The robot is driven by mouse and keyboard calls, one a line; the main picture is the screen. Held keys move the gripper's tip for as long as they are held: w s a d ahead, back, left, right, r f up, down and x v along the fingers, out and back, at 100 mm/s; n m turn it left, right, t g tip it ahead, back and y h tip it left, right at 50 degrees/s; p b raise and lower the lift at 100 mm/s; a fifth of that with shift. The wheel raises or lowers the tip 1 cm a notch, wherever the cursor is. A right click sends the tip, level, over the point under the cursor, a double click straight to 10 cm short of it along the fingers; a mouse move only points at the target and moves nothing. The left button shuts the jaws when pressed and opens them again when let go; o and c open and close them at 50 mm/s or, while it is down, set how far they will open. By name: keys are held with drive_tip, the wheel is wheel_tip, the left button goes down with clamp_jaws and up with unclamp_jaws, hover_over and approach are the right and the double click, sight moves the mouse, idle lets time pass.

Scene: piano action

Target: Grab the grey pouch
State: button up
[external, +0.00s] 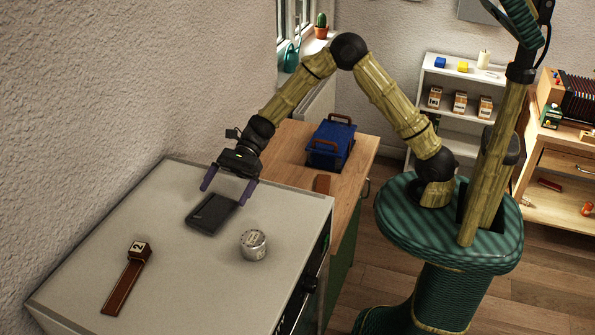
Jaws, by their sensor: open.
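A dark grey, flat, roughly rectangular item that looks like the pouch (212,214) lies on the pale worktop. My gripper (227,188) is above its far edge, pointing down, with two purple fingers spread apart. The fingers are open and nothing shows between them. The pouch's far edge is close to the fingers; I cannot tell whether they touch it.
A round tin (253,244) stands right of the pouch on the worktop (190,290). A brown wooden block marked 2 with a long strip (126,285) lies at the left. A blue box (330,146) sits on the wooden counter (352,187) behind. The worktop's front is clear.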

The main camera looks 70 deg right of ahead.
sight(214, 208)
idle(0.3)
drive_tip(key=shift+p+x, duration=1.3)
drive_tip(key=shift+x, duration=1.3)
drive_tip(key=shift+w+d+f, duration=0.1)
drive_tip(key=shift+w, duration=0.1)
drive_tip(key=c, duration=0.8)
wheel_tip(214, 208, up, 10)
drive_tip(key=shift+r+b, duration=0.1)
drive_tip(key=shift+b, duration=1)
